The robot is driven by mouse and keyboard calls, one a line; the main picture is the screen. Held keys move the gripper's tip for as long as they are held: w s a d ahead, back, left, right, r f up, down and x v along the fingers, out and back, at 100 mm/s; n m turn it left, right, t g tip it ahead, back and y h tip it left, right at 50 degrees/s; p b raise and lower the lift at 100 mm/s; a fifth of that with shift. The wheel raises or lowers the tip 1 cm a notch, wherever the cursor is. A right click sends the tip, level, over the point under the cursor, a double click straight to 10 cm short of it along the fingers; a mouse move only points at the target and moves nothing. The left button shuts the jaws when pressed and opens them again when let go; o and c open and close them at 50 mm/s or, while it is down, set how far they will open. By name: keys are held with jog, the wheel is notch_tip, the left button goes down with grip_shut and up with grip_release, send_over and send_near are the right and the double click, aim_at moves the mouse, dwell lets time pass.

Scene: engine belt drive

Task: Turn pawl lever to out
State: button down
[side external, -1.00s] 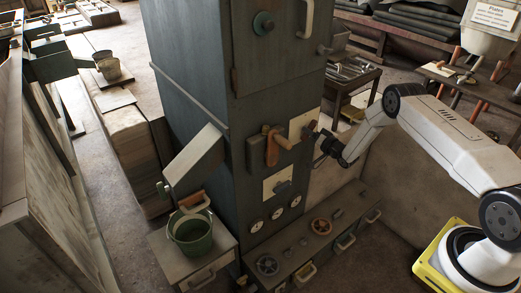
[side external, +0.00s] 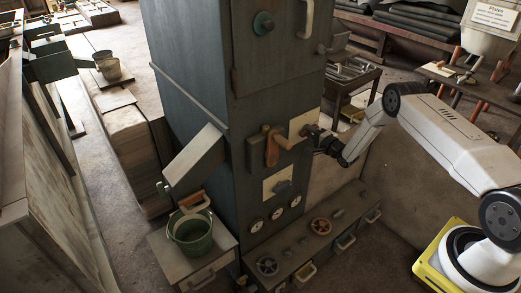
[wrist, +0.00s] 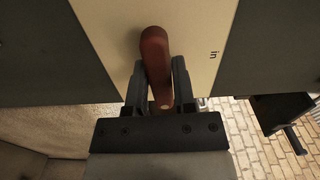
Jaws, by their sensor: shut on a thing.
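In the wrist view a reddish-brown lever (wrist: 156,62) stands in front of a cream plate (wrist: 110,30) with the word "in" to its right. My gripper (wrist: 160,80) has a finger on each side of the lever and is shut on it. In the side view my gripper (side external: 322,136) is at the cream plate (side external: 303,123) on the right part of the dark cabinet front. The lever is mostly hidden there by the gripper. No "out" marking can be read.
An orange-brown crank handle (side external: 271,150) is on the cabinet just left of the plate. Below are another cream plate with a knob (side external: 283,187) and round gauges (side external: 276,213). A low ledge with handwheels (side external: 321,226) runs along the cabinet's foot. A green bucket (side external: 190,233) stands left.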

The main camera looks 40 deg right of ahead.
jog(key=shift+m, duration=0.3)
jog(key=shift+c, duration=2.4)
grip_release()
jog(key=shift+s, duration=0.2)
jog(key=s, duration=0.7)
jog(key=shift+s, duration=0.2)
